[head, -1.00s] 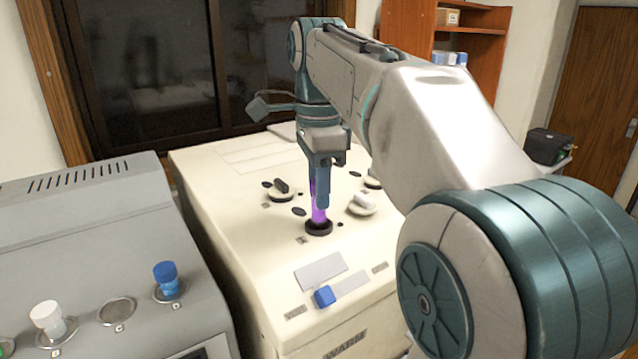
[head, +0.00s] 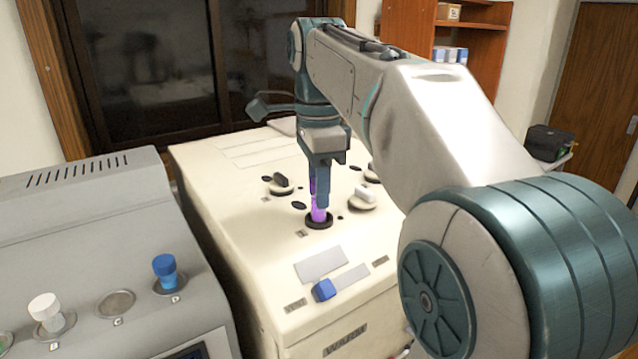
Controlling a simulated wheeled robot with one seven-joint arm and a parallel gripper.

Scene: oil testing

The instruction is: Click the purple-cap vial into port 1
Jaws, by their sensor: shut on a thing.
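The purple-cap vial (head: 318,213) stands upright at a dark ring-shaped port (head: 319,223) on top of the cream machine (head: 240,200). Its purple part shows between and below the fingers of my gripper (head: 319,198). My gripper points straight down and is shut on the vial, just above the port. The vial's lower end is hidden by the port ring, and how deep it sits cannot be told. I cannot read a port number here.
Knobs (head: 283,184) and (head: 364,198) and dark holes surround the port. A blue block (head: 324,290) sits at the machine's front edge. At left, a grey machine (head: 90,240) holds a blue-capped vial (head: 166,270) and a white-capped vial (head: 45,308).

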